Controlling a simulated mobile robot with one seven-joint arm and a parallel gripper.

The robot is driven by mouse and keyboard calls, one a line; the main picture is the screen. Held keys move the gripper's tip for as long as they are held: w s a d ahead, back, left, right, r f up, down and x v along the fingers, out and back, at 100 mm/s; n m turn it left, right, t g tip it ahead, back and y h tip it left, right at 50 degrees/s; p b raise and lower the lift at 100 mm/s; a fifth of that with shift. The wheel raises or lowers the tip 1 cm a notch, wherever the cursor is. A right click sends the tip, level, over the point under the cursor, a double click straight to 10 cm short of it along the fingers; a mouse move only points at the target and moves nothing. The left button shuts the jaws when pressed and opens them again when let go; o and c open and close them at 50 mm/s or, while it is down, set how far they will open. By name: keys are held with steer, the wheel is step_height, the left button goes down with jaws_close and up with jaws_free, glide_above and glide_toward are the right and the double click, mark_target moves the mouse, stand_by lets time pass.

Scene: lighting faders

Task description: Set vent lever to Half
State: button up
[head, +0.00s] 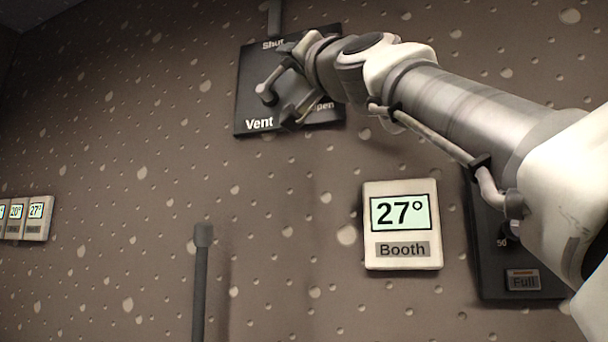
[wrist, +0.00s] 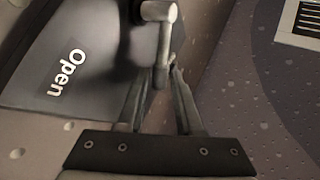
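The dark vent panel (head: 250,112) is on the wall at upper centre in the head view. "Shut" is at its top, "Open" at its right and "Vent" at its lower left; no "Half" label shows. In the wrist view the lever handle (wrist: 161,45) reaches down towards the gap between the fingers. My gripper (head: 285,88) is at the panel with its fingers apart; it also shows in the wrist view (wrist: 162,78). Whether a finger touches the handle I cannot tell.
A "Booth" display (head: 402,250) reading 27° is on the wall below the panel. A dark panel marked "Full" (head: 520,291) is at lower right, partly behind my arm. A dark upright post (head: 201,285) stands at bottom centre-left. Small displays (head: 37,222) are at far left.

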steer(key=b+v, duration=0.7)
steer(key=v, duration=1)
steer(key=shift+b, duration=0.3)
steer(key=shift+s+d+f, duration=0.1)
steer(key=shift+f, duration=0.05)
steer(key=w+f+n+g+h, duration=0.1)
steer(key=w+f+g+h, duration=0.25)
steer(key=f, duration=1.25)
steer(key=w+f+n+g+h, duration=0.15)
steer(key=w+f+g, duration=0.25)
steer(key=f, duration=1.2)
steer(key=s+d+f+m+g+h+p, duration=0.1)
steer(key=s+d+f+g+h, duration=0.2)
steer(key=f, duration=0.8)
steer(key=s+d+f+g+h, duration=0.1)
steer(key=s+d+f+g, duration=0.3)
steer(key=f, duration=0.7)
steer(key=s+d+f+m+g+h+p, duration=0.1)
steer(key=s+d+f+g+h, duration=0.3)
steer(key=f, duration=0.7)
step_height(320, 180, up, 20)
steer(key=a+t+y+p, duration=0.1)
steer(key=p, duration=1.8)
steer(key=shift+s+a+t+y, duration=0.3)
steer(key=shift+a+t, duration=0.05)
steer(key=shift+a, duration=0.05)
steer(key=shift+f, duration=0.1)
